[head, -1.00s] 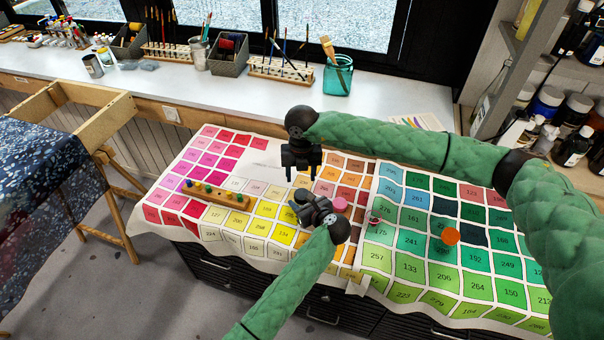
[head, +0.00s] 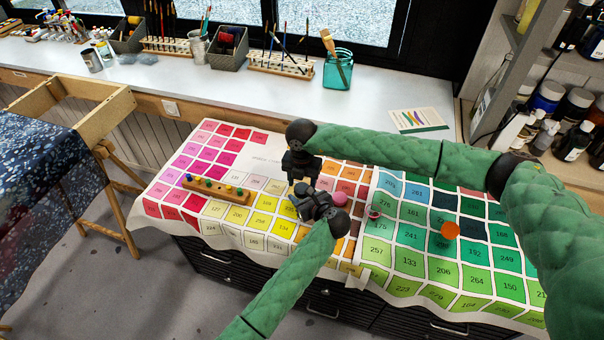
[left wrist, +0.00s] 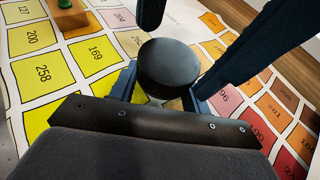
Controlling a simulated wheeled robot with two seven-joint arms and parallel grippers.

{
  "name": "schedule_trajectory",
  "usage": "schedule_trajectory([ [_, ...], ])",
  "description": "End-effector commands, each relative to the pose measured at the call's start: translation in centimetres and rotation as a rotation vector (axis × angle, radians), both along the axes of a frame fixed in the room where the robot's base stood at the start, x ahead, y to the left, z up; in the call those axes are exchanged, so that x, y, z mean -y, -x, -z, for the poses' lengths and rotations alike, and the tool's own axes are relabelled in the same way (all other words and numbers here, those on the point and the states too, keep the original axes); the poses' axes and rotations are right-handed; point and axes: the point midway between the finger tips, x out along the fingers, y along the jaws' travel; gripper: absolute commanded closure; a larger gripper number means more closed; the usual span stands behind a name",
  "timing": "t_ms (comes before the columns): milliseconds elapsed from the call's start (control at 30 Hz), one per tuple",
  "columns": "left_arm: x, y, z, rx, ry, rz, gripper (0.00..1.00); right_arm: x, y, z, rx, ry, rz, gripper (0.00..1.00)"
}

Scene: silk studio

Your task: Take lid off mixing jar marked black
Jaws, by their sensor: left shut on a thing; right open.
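The mixing jar's round black lid (left wrist: 168,66) is in the left wrist view; the jar body (left wrist: 150,97) under it is mostly hidden. My left gripper (head: 300,199) is shut on the jar low over the yellow colour squares, its fingers on both sides below the lid. My right gripper (head: 296,174) is open just behind and above it. In the left wrist view, dark fingers of my right gripper (left wrist: 205,45) stand left and right of the lid; whether they touch it I cannot tell. In the head view the grippers hide the jar.
A wooden rack with coloured pegs (head: 215,190) lies left of the grippers. A pink round thing (head: 339,199), a small glass jar (head: 374,212) and an orange disc (head: 450,230) stand to the right. The colour chart (head: 262,157) is bare behind the rack.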

Motion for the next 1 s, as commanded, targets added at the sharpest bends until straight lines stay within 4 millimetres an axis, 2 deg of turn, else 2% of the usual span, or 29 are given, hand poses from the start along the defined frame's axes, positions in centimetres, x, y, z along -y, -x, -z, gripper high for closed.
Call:
schedule_trajectory([
  [200, 0.0, 0.0, 0.0, 0.0, 0.0, 0.0, 1.0, 0.0, 0.0, 1.5, 0.0, 0.0, 0.0, 0.46],
  [500, 0.0, 0.0, 0.0, 0.0, 0.0, 0.0, 1.0, 0.0, 0.0, 1.8, 0.0, 0.0, -0.001, 0.46],
  [533, 0.0, 0.0, 0.0, 0.0, 0.0, 0.0, 1.0, 0.0, 0.0, 1.7, 0.0, 0.0, -0.001, 0.48],
  [700, 0.0, 0.0, 0.0, 0.0, 0.0, 0.0, 1.0, 0.0, 0.0, 1.7, 0.0, 0.0, -0.001, 0.82],
  [867, 0.0, 0.0, 0.0, 0.0, 0.0, 0.0, 1.0, 0.0, 0.0, 1.7, 0.0, 0.0, -0.004, 0.83],
  [1000, 0.0, 0.0, 0.0, 0.0, 0.0, 0.0, 1.0, 0.0, 0.0, 1.7, 0.0, 0.0, -0.078, 0.83],
])
